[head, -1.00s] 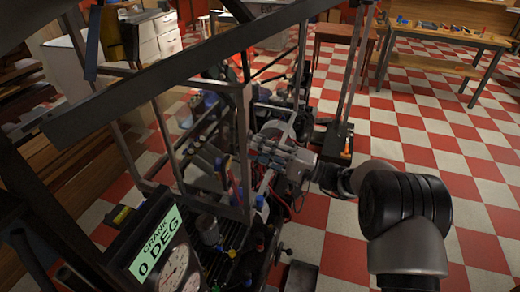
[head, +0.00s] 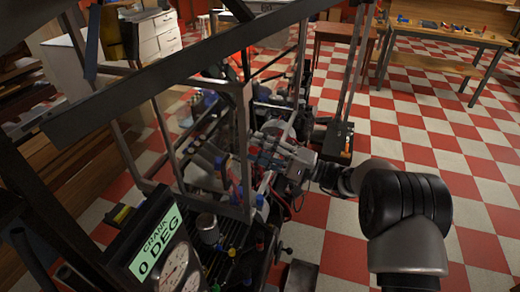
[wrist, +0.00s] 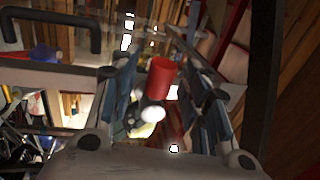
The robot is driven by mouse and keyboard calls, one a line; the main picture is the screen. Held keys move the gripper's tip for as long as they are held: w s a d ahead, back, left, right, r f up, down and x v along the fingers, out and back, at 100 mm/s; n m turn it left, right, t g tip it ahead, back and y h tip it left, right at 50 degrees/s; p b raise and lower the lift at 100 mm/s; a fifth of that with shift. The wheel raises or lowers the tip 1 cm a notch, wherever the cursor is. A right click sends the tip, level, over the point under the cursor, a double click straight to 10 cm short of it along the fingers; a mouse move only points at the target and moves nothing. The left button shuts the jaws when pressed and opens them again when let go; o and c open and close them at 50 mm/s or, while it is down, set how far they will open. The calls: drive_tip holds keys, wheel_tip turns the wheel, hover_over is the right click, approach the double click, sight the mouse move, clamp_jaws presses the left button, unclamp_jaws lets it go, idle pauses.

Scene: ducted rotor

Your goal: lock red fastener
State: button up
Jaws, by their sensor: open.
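The red fastener (wrist: 161,77) shows in the wrist view as a short red cylinder. A pale rounded piece shows just below it. The red cylinder appears between the two blue-grey fingers of my gripper (wrist: 160,95), with a visible gap on each side. How far it lies beyond the fingertips is hard to tell. My gripper (head: 262,152) is open and reaches leftward into the rig in the head view. I cannot make out the fastener in the head view among the clutter of parts.
A dark metal frame (head: 243,150) with upright bars stands close to my gripper. A gauge panel reading "CRANK 0 DEG" (head: 158,245) is at the front left. A dark bar (wrist: 263,80) runs down the right of the wrist view. Checkered floor (head: 430,125) is open to the right.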

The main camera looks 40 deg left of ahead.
drive_tip(key=v, duration=1.2)
drive_tip(key=shift+r, duration=0.1)
drive_tip(key=s+d+r+t+h, duration=0.2)
drive_tip(key=s+d+r+h, duration=0.6)
drive_tip(key=s+d, duration=0.3)
drive_tip(key=s+d+m+t+h, duration=0.2)
drive_tip(key=s+d+t+h, duration=0.2)
drive_tip(key=d, duration=0.9)
drive_tip(key=s+d+m+t+h, duration=0.1)
drive_tip(key=s+d+t+h, duration=0.4)
drive_tip(key=s+d, duration=0.6)
drive_tip(key=d+h, duration=0.2)
drive_tip(key=d, duration=0.1)
drive_tip(key=shift+d+f+m, duration=0.25)
drive_tip(key=shift+f+m, duration=0.1)
drive_tip(key=shift+m, duration=0.05)
drive_tip(key=shift+a, duration=0.1)
